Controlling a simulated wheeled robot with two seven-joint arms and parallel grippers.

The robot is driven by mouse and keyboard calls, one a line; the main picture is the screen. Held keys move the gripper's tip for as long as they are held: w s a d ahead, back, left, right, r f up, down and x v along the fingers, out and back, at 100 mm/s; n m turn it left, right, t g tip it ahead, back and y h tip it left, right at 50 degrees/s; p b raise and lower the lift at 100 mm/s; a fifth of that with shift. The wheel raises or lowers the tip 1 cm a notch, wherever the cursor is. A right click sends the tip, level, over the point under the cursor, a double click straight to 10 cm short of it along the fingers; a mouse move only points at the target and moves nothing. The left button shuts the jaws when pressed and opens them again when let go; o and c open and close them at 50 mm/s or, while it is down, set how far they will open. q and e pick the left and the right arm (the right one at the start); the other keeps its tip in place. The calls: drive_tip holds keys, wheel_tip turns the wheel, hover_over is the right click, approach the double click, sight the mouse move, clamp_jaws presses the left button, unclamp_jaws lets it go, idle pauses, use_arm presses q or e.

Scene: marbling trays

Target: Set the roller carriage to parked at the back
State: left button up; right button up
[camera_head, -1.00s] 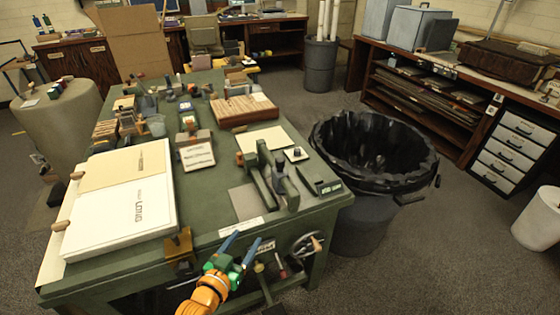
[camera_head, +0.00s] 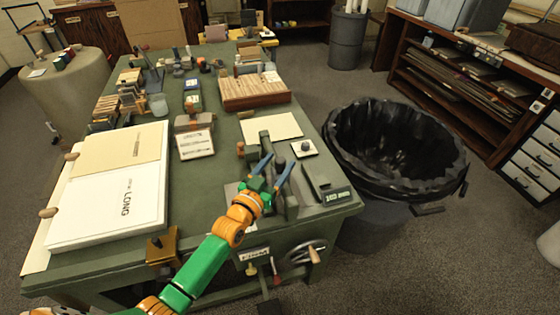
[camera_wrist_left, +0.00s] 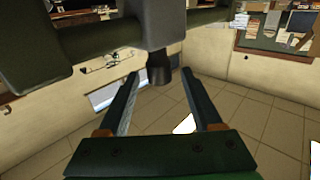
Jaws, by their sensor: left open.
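The dark green roller carriage (camera_head: 291,206) stands on the front right part of the green bench, with a label plate reading roughly "160 mm" to its right. Its far parts are partly hidden behind my left gripper (camera_head: 273,164). That gripper is open, with its two blue fingers reaching over the carriage. In the left wrist view the open fingers (camera_wrist_left: 158,85) are spread with a dark stubby post (camera_wrist_left: 158,68) showing between and beyond their tips, under a dark green bar (camera_wrist_left: 110,38). I cannot tell whether they touch it. My right gripper is not in view.
A white board (camera_head: 112,210) lies at the bench's left. A cream sheet (camera_head: 271,127), a wooden slatted block (camera_head: 254,92) and a small white tile (camera_head: 304,148) lie behind the carriage. A handwheel (camera_head: 304,253) sits on the bench front. A black-lined bin (camera_head: 395,150) stands to the right.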

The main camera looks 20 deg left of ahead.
use_arm(q)
drive_tip(key=shift+w+d+f, duration=0.1)
drive_tip(key=shift+w+f, duration=0.05)
drive_tip(key=shift+w, duration=0.3)
drive_tip(key=shift+w+d+f, duration=0.1)
drive_tip(key=shift+w+f, duration=0.05)
drive_tip(key=shift+w, duration=0.3)
drive_tip(key=shift+s+a+r, duration=0.1)
drive_tip(key=shift+s, duration=0.1)
drive_tip(key=c, duration=0.3)
clamp_jaws()
